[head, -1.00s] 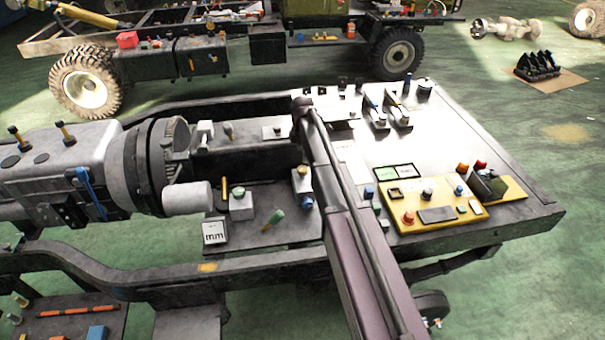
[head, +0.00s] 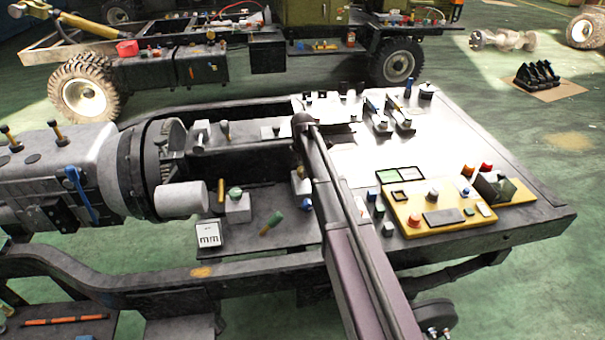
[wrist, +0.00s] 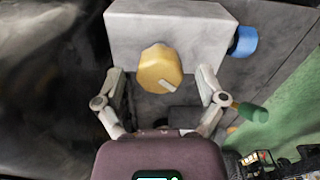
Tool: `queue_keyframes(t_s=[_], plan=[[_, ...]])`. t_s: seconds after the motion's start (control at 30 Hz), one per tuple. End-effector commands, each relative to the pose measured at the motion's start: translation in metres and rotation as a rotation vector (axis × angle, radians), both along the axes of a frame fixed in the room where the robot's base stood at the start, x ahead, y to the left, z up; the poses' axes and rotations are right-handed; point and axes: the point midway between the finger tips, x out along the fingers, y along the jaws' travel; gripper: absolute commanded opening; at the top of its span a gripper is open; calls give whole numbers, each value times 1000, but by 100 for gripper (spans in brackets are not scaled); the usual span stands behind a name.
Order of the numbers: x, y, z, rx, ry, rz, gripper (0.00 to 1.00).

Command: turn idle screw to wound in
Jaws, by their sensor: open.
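A yellow round knob (wrist: 160,69) with a white pointer mark sits on the face of a grey block (wrist: 190,30) in the wrist view. It looks like the idle screw, though no label shows. A blue knob (wrist: 243,41) sticks out of the block's right side. My gripper (wrist: 160,78) is open, with one finger on each side of the yellow knob. I cannot tell whether either finger touches it. In the head view the grey block (head: 297,184) is partly hidden behind my arm, and my gripper is hidden there.
A green-tipped lever (wrist: 249,115) is close by my right finger. In the head view, a grey block with a green knob (head: 237,207), a card marked "mm" (head: 208,236) and a green-handled lever (head: 271,223) stand nearby. A yellow control panel (head: 440,218) is to the right.

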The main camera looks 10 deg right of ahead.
Motion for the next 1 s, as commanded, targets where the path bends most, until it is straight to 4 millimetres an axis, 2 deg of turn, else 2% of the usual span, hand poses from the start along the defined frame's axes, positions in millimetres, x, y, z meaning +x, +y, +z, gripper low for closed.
queue_keyframes(t_s=[0.4,0.47,0.6,0.7,1.0], plan=[[0,0,-2,0,0,0,89],[0,0,-2,0,0,0,75],[0,0,-2,0,0,0,33],[0,0,-2,0,0,0,7],[0,0,-3,0,1,-13,7]])
